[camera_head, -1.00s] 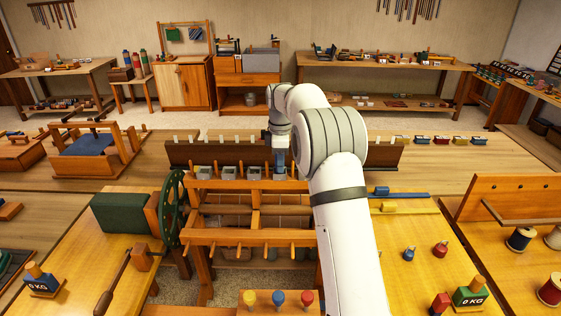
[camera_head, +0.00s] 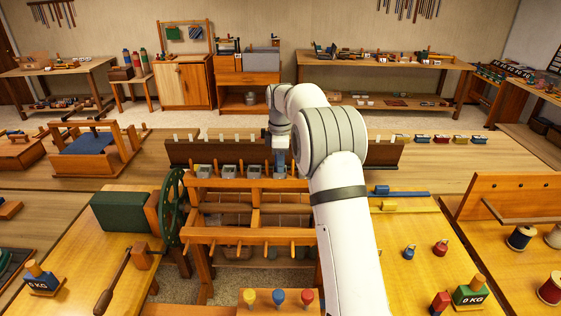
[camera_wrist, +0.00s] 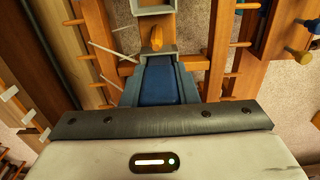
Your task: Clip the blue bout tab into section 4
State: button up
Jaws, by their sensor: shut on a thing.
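My gripper (camera_head: 280,165) is over the back rail of the loom frame, at the right end of a row of grey holders. In the wrist view my gripper (camera_wrist: 158,82) is shut on the blue bout tab (camera_wrist: 158,85), which sits between its two grey-blue fingers. Beyond the fingertips are an orange knob (camera_wrist: 156,38) and a grey open holder (camera_wrist: 155,8). In the head view the leftmost grey holder (camera_head: 204,172) has something yellow in it. My gripper hides the spot beneath it, and I cannot tell whether the tab touches a holder.
The loom's front rail (camera_head: 255,237) carries several wooden pegs. A green handwheel (camera_head: 173,210) stands at its left. Behind my gripper is a long dark wooden board (camera_head: 215,152) with white tags. Yellow, blue and red knobs (camera_head: 278,298) stand in front.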

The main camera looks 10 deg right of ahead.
jog(key=shift+s+f, duration=0.15)
jog(key=shift+f, duration=0.3)
dwell(0.4)
jog(key=shift+r+p, duration=1)
jog(key=shift+r, duration=0.45)
jog(key=shift+r, duration=0.1)
jog(key=shift+f, duration=0.85)
jog(key=shift+f+b, duration=0.3)
jog(key=shift+b, duration=0.05)
dwell(0.5)
jog(key=o, duration=1)
